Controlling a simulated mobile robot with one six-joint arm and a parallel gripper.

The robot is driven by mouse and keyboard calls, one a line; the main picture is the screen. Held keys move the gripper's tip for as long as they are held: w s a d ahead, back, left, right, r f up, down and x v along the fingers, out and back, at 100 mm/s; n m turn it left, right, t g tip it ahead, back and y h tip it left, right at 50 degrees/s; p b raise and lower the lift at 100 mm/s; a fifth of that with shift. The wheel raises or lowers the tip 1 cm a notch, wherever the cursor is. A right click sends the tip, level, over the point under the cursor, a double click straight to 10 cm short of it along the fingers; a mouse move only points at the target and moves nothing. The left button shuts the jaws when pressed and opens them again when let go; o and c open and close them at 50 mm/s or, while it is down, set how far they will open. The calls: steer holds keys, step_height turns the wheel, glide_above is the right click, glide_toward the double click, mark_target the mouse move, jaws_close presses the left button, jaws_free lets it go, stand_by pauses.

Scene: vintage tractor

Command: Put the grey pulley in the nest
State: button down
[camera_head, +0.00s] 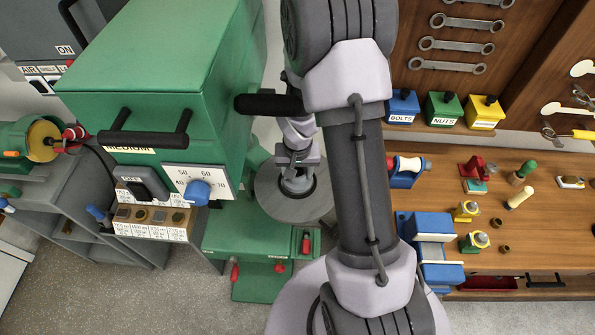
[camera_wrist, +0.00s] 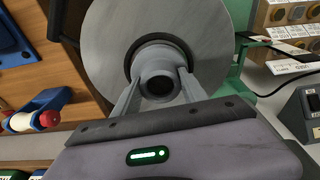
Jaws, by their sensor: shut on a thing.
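My gripper (camera_head: 297,178) points down over a round grey plate on the green machine. In the wrist view its two fingers (camera_wrist: 158,90) are shut on the grey pulley (camera_wrist: 157,67), a small round part with a dark hole in its middle. The pulley is mostly hidden by the gripper in the head view. A dark ring (camera_wrist: 135,55) surrounds the pulley in the middle of the grey plate (camera_wrist: 112,35) and looks like the nest. I cannot tell whether the pulley is down in it or just above it.
The green machine (camera_head: 160,70) with a blue knob stands left of the plate (camera_head: 270,198). A wooden bench (camera_head: 545,220) with a blue vise (camera_head: 432,250) and several small tools is at right. My arm hides the middle.

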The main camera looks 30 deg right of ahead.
mark_target(298, 176)
steer(key=shift+w+f, duration=0.15)
steer(key=shift+f, duration=0.1)
steer(key=c, duration=0.6)
jaws_free()
steer(key=shift+r, duration=0.35)
steer(key=r, duration=0.4)
steer(key=s+r, duration=0.1)
steer(key=r, duration=0.2)
steer(key=shift+s+a+r+p, duration=0.1)
steer(key=shift+a+p, duration=0.15)
steer(key=shift+p, duration=0.15)
